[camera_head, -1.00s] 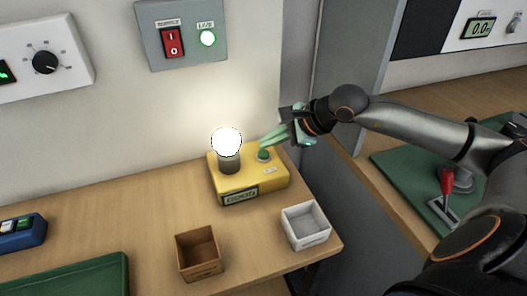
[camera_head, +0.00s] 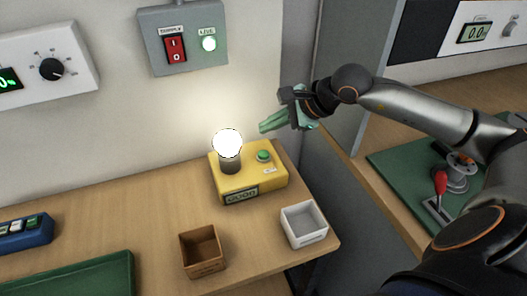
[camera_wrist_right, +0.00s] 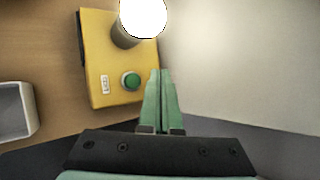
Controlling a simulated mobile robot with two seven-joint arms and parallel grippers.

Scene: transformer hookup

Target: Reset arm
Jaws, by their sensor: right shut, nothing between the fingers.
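My right gripper (camera_head: 264,127) is shut and empty, with its green fingers pointing left. It is in the air above and behind the yellow box's right side, clear of the green button (camera_head: 263,155). The yellow box (camera_head: 240,184) stands on the wooden table and carries a lit bulb (camera_head: 227,144) on a dark socket. In the right wrist view the fingertips (camera_wrist_right: 160,72) appear just right of the green button (camera_wrist_right: 130,81) on the yellow box (camera_wrist_right: 97,60). The lit bulb (camera_wrist_right: 143,14) is at the top. My left gripper is not in view.
A brown box (camera_head: 204,269) and a white box (camera_head: 304,241) stand at the table's front. A red-handled lever (camera_head: 440,183) is on the green mat at right.

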